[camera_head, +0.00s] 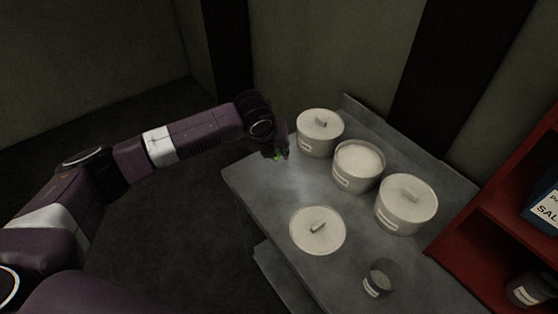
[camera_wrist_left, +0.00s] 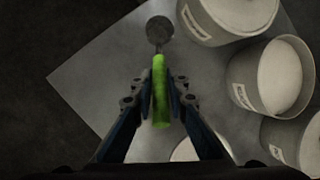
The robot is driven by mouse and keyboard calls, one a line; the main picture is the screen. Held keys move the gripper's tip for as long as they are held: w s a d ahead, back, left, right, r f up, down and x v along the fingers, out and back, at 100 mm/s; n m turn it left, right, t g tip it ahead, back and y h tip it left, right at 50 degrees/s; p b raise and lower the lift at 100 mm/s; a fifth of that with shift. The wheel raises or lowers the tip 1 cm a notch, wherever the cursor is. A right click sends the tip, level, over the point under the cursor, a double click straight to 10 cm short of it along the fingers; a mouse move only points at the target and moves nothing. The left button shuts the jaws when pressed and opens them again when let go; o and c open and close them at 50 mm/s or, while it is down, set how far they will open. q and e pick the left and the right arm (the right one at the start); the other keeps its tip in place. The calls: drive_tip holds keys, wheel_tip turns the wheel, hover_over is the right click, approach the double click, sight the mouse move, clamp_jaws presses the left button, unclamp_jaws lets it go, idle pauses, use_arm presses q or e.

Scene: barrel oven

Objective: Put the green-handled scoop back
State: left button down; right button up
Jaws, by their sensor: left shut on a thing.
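The green-handled scoop (camera_wrist_left: 159,90) is held by its handle between the fingers of my left gripper (camera_wrist_left: 160,100) in the left wrist view. Its round dark head (camera_wrist_left: 159,29) points away from the gripper. In the head view my left gripper (camera_head: 279,153) is at the far left corner of the grey table, left of the nearest lidded tub. My right gripper is in neither view.
The grey table (camera_head: 262,180) carries a lidded tub (camera_head: 319,134), an open tub (camera_head: 358,167) of white contents and another lidded tub (camera_head: 405,206). A loose lid (camera_head: 317,231) and a small dark jar (camera_head: 380,279) are nearer. A red shelf (camera_head: 480,235) stands at right.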

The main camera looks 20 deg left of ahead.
use_arm(q)
drive_tip(key=shift+f, duration=1.95)
drive_tip(key=shift+f, duration=0.15)
drive_tip(key=c, duration=1.9)
unclamp_jaws()
drive_tip(key=shift+s+a+r, duration=0.1)
drive_tip(key=shift+r, duration=0.5)
drive_tip(key=b+v, duration=0.1)
drive_tip(key=v, duration=1)
